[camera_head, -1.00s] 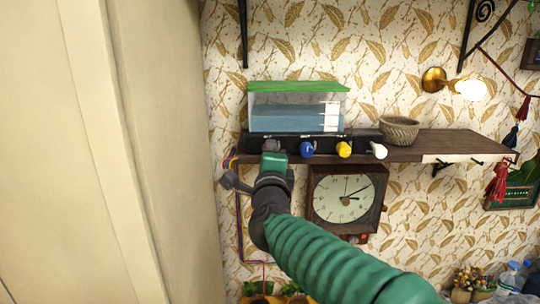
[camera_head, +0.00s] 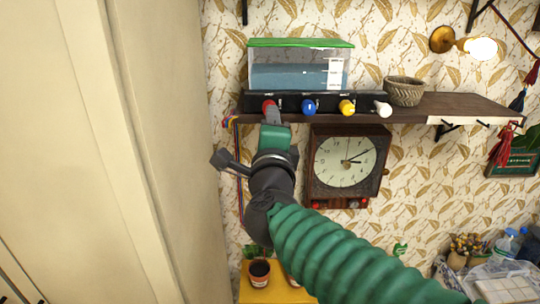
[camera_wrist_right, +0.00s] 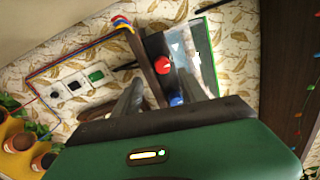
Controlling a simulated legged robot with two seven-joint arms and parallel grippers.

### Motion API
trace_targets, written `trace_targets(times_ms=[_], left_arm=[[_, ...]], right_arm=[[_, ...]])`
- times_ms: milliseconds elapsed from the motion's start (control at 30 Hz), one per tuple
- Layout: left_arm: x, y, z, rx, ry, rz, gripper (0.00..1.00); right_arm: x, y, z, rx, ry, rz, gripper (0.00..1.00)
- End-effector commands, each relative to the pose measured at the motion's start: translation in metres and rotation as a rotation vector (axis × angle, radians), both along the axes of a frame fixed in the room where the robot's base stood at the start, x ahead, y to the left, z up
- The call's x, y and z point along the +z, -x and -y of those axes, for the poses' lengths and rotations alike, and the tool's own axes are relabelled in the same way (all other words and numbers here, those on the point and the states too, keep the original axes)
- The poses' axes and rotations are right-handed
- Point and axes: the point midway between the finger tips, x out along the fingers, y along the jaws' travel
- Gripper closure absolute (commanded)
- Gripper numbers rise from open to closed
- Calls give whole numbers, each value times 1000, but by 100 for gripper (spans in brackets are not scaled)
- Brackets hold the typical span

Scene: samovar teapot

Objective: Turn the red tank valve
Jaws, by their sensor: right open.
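The red valve (camera_head: 268,105) is the leftmost of several coloured knobs on the black strip under the water tank (camera_head: 300,66). Its lower part is hidden behind my right gripper (camera_head: 271,117), which is just below and in front of it. In the right wrist view the red valve (camera_wrist_right: 163,65) shows beyond and between the two spread fingers of my right gripper (camera_wrist_right: 160,82). The gripper is open, and I cannot tell whether a finger touches the valve. My left gripper is not in view.
Blue (camera_head: 309,107), yellow (camera_head: 347,107) and white (camera_head: 383,109) knobs sit right of the red one. A wooden shelf (camera_head: 455,107) carries the tank and a woven bowl (camera_head: 404,91). A clock (camera_head: 346,162) hangs below. A cream cabinet (camera_head: 165,150) stands at left.

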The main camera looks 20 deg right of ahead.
Motion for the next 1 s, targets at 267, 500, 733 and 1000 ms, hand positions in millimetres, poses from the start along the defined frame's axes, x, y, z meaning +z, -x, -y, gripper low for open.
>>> trace_targets(times_ms=[267, 500, 733, 1000], left_arm=[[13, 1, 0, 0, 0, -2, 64], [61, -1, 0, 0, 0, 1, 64], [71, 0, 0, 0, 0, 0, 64], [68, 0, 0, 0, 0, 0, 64]], right_arm=[[6, 66, -21, -1, 0, -14, 50], [1, 81, -24, -6, 0, -14, 50], [-5, 87, -26, 0, 1, -4, 50], [-9, 87, -26, 2, 6, -6, 50]])
